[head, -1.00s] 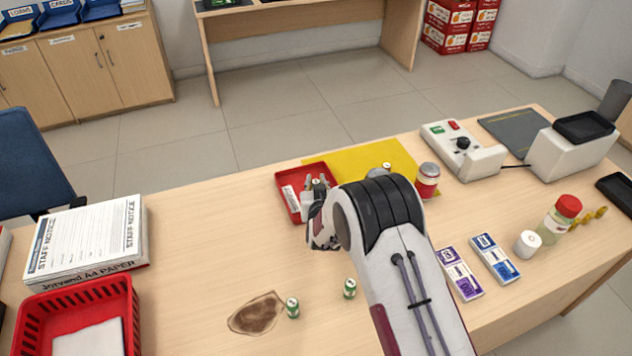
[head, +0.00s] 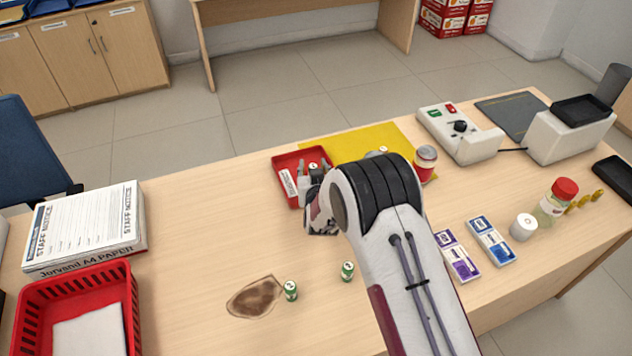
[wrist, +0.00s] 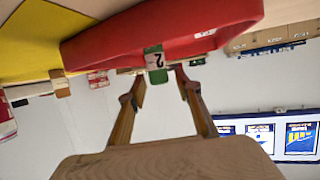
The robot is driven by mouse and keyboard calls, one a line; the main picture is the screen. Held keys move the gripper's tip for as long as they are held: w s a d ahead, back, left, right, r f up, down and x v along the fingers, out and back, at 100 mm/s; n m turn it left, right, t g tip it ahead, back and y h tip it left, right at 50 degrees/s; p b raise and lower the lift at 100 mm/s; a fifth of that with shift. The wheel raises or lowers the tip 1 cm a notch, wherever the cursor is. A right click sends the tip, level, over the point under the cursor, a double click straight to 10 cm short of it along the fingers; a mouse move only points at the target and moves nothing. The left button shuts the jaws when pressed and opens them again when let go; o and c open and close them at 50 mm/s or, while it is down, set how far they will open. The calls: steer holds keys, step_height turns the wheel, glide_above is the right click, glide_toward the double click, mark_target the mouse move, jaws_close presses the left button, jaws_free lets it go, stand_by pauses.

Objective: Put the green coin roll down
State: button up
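A green coin roll (head: 313,167) with a pale top stands at the red tray (head: 288,163), between my gripper's fingers. In the wrist view the green roll (wrist: 154,64) lies just beyond the fingertips, against the red tray (wrist: 205,28), with a gap visible beside it. My gripper (head: 314,176) looks open around the roll; its fingers also show apart in the wrist view (wrist: 160,80). The roll's base is hidden. Two more green coin rolls stand on the counter, one beside a brown stain (head: 290,290) and one to its right (head: 347,271).
A yellow mat (head: 350,145) lies behind the tray, with a red-and-white can (head: 425,163) at its right. Purple (head: 457,256) and blue (head: 491,241) note bundles lie right of my arm. A red basket (head: 128,320) is at front left.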

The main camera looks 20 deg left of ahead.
steer(key=v, duration=1.1)
stand_by(0.4)
steer(key=shift+s+r, duration=0.1)
steer(key=shift+r, duration=0.1)
stand_by(0.5)
